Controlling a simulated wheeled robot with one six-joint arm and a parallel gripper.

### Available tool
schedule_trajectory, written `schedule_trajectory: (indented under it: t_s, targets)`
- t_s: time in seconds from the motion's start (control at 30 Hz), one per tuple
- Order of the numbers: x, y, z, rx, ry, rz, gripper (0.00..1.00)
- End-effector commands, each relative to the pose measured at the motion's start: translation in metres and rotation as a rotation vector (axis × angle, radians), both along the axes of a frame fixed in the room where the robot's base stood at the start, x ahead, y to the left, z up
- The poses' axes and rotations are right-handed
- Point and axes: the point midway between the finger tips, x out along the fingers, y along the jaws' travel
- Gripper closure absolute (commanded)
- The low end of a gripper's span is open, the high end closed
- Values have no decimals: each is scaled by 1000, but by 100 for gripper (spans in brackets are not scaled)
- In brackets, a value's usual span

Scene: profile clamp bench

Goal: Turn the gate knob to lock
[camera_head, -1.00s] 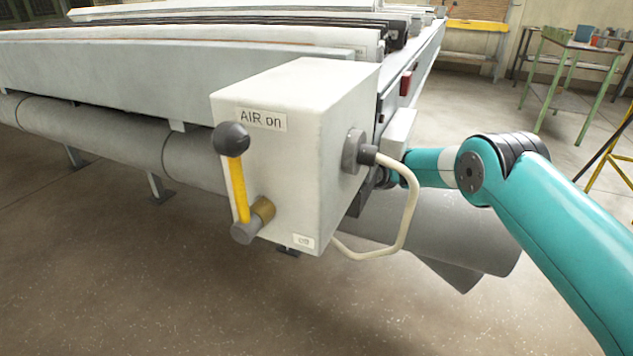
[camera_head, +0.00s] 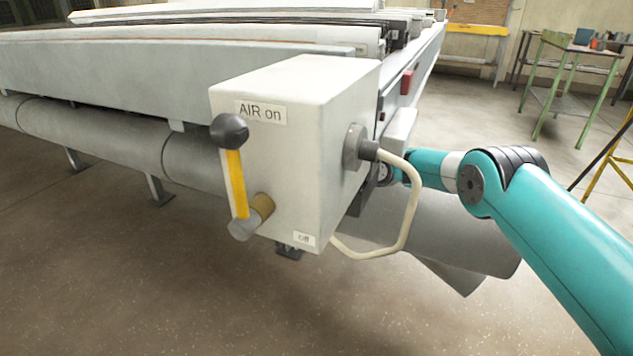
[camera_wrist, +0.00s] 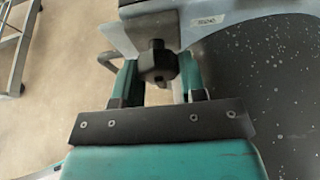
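The gate knob (camera_wrist: 158,65) is dark and faceted in the wrist view. It sits on a short stem below a grey part that carries a small label (camera_wrist: 206,20), too small to read. My gripper (camera_wrist: 158,74) has its two teal fingers on either side of the knob, and their inner faces appear to touch its sides. In the head view the knob and my fingers are hidden behind the white box and its fittings; only my teal arm shows, reaching in from the right.
A white box (camera_head: 285,150) marked "AIR on" and "off" stands in front. It carries a yellow lever (camera_head: 236,183) with a black ball and a cream hose (camera_head: 410,205). A green-legged table (camera_head: 572,75) stands at the back right. Floor is clear in front.

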Motion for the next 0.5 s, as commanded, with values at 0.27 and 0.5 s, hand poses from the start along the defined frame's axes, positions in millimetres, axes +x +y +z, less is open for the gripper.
schedule_trajectory:
  t_s: [0.27, 0.5]
  targets:
    - [0, 0, 0, 0, 0, -1, 40]
    - [-1, -7, 4, 1, 2, -3, 40]
